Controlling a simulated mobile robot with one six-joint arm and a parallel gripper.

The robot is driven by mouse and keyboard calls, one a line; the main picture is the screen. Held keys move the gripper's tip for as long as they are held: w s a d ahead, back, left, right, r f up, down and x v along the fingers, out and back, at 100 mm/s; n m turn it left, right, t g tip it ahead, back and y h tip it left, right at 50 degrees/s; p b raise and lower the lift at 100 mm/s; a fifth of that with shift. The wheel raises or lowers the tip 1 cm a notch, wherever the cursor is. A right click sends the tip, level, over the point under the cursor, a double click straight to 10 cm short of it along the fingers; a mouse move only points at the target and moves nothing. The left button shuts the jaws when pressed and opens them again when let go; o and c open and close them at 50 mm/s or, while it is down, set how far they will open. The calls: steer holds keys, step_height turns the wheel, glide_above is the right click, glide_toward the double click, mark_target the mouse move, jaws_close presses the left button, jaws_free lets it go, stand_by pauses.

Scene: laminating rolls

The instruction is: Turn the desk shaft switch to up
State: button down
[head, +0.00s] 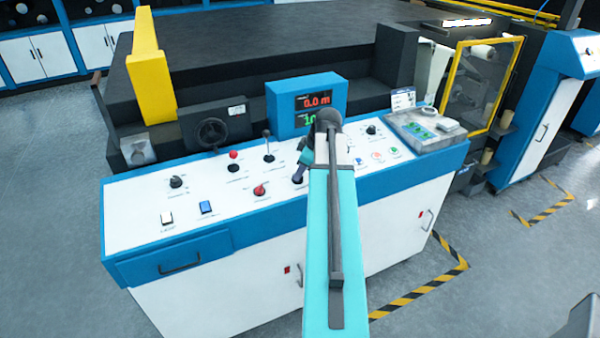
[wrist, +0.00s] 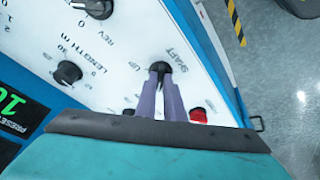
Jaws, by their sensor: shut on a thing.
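The shaft switch (wrist: 160,67) is a small black knob on the white desk panel, beside the printed word SHAFT in the wrist view. The label UP is printed to its left. My gripper (wrist: 161,80) has its two purple fingers closed on this knob. In the head view my gripper (head: 300,171) reaches down to the panel left of my arm, at the dark base of the switch (head: 297,181). The fingers cover part of the knob, so I cannot tell which way it points.
A red button (wrist: 198,115) is close right of the fingers. Black knobs labelled LENGTH (wrist: 68,73) and REV (wrist: 98,8) are to the left and above. In the head view a red-topped lever (head: 260,190) and black lever (head: 267,146) stand nearby, with the display box (head: 285,105) behind.

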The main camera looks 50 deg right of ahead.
steer(key=shift+a+f, duration=0.1)
steer(key=m+h+b, duration=0.1)
steer(key=m, duration=0.4)
steer(key=shift+a, duration=0.15)
steer(key=m, duration=0.2)
steer(key=m+h, duration=0.1)
steer(key=m, duration=0.2)
steer(key=shift+a+h, duration=0.1)
steer(key=shift+h, duration=0.2)
steer(key=m, duration=0.4)
steer(key=shift+w+g+h, duration=0.1)
steer(key=shift+g+h, duration=0.3)
steer(key=shift+m+g+h, duration=0.3)
steer(key=shift+m+g, duration=0.2)
steer(key=shift+m, duration=1.6)
steer(key=c, duration=1.9)
jaws_free()
steer(key=shift+o, duration=0.2)
